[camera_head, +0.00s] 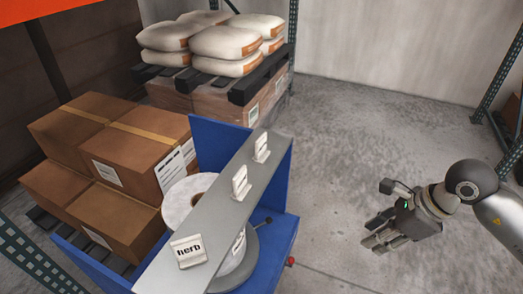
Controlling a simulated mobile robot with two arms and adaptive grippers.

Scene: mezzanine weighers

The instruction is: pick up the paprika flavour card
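Small white cards stand on a grey ledge (214,213). The nearest card (188,252) reads "herb". A middle card (240,184) and a far card (261,147) stand further along the ledge, their words too small to read. Another white label (239,241) shows below the ledge's right edge, partly hidden. I cannot tell which one is the paprika card. My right gripper (372,233) is out to the right of the ledge, over the floor and apart from every card. No card shows in it; its finger gap is unclear. My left gripper is not in view.
A blue stand (279,228) bears the ledge, with a white roll (185,198) beside it. Stacked cardboard boxes (125,215) are on the left. A pallet with white sacks (222,42) stands behind. The concrete floor (370,130) on the right is clear.

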